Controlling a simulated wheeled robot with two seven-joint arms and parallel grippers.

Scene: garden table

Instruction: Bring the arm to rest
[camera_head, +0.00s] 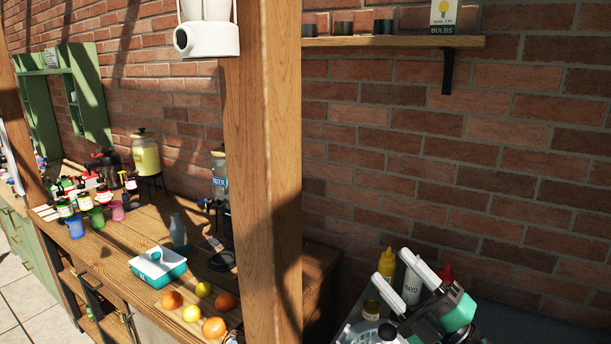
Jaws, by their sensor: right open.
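My right gripper (387,265) shows at the lower right, dark and green with two long white fingers. The fingers are apart and point up and to the left, with nothing seen held between them. Behind or beside them are a yellow mustard bottle (387,263), a white mayo bottle (412,284) and a red bottle (446,274). I cannot tell whether the fingers touch any of these. The rest of my right arm is cut off at the bottom edge. My left gripper is out of view.
A thick wooden post (262,150) stands left of centre. Left of it, a wooden counter (150,225) holds a teal-and-white tub (160,268), fruit, jars and cups. A small jar (371,309) sits by the fingers. A wall shelf (400,42) hangs above against brick.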

